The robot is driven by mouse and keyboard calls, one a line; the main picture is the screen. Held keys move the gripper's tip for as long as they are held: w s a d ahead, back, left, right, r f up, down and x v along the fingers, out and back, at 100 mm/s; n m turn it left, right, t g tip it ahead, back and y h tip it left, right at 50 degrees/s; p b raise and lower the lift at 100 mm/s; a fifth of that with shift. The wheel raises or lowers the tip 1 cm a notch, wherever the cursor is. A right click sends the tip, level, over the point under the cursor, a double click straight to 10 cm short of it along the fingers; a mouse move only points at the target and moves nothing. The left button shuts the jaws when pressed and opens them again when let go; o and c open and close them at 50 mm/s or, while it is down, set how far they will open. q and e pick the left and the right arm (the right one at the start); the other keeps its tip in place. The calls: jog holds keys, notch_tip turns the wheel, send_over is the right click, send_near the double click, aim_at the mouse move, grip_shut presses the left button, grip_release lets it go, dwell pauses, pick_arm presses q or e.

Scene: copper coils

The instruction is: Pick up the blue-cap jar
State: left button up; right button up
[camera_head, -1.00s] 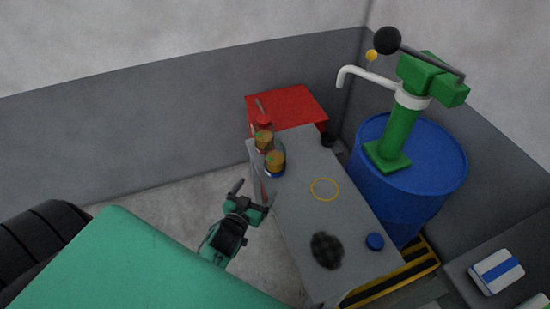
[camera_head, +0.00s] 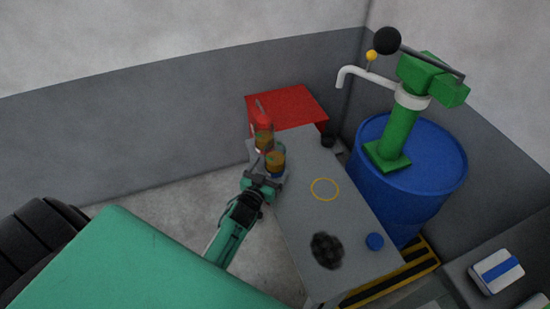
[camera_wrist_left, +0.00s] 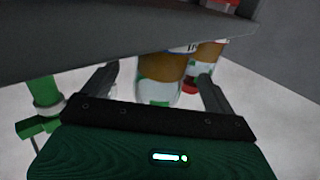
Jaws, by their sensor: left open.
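Two amber jars stand close together at the far left end of the grey table (camera_head: 335,225). The nearer jar (camera_head: 275,160) shows blue at its lower part; the other jar (camera_head: 264,138) is just behind it. My left gripper (camera_head: 267,172) is open at the table's left edge, right by the nearer jar and partly covering its base. In the left wrist view, an amber jar (camera_wrist_left: 158,90) with a pale label appears between the two spread fingers, with no clear contact. The second jar (camera_wrist_left: 207,52), with red near it, is to its right. My right gripper is not in view.
A red cabinet (camera_head: 298,100) stands behind the jars. A blue drum (camera_head: 400,195) with a green pump (camera_head: 403,130) stands right of the table.

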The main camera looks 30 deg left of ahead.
pick_arm(q)
jog(key=w, duration=0.4)
jog(key=shift+w+a, duration=0.25)
jog(key=shift+w, duration=0.15)
jog(key=shift+c, duration=0.4)
jog(key=c, duration=1.1)
